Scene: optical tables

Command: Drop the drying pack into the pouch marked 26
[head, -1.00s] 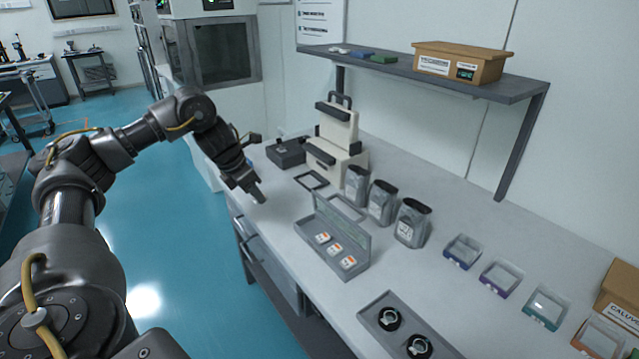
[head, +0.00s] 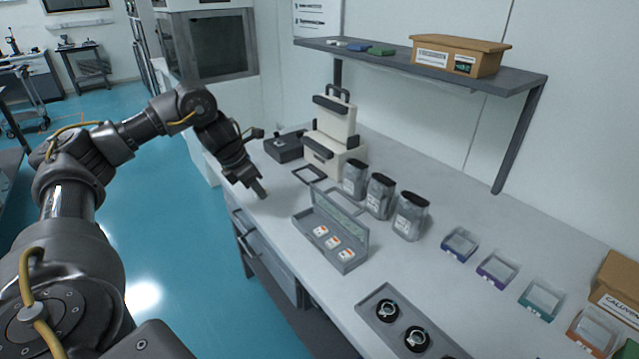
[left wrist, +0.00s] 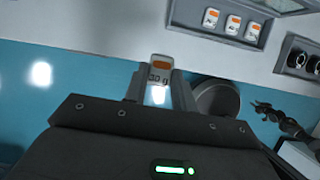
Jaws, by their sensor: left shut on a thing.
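My left gripper (head: 261,192) is shut on a small white drying pack with an orange patch. The pack (left wrist: 160,68) shows between the fingertips in the left wrist view, with a marking that looks like "30 g". The gripper is above the near edge of the bench, left of an open grey case. Three grey pouches (head: 354,178) (head: 380,196) (head: 410,215) with dark open tops stand upright in a row behind the case. Their numbers are too small to read. A dark jointed shape (left wrist: 285,118) at the right of the left wrist view may be my right arm.
The open grey case (head: 318,237) holds three similar packs, its lid raised towards the pouches. A grey tray (head: 372,306) with black round parts lies to the right. Small coloured bins (head: 460,244) stand at the right. A shelf (head: 510,86) overhangs the back.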

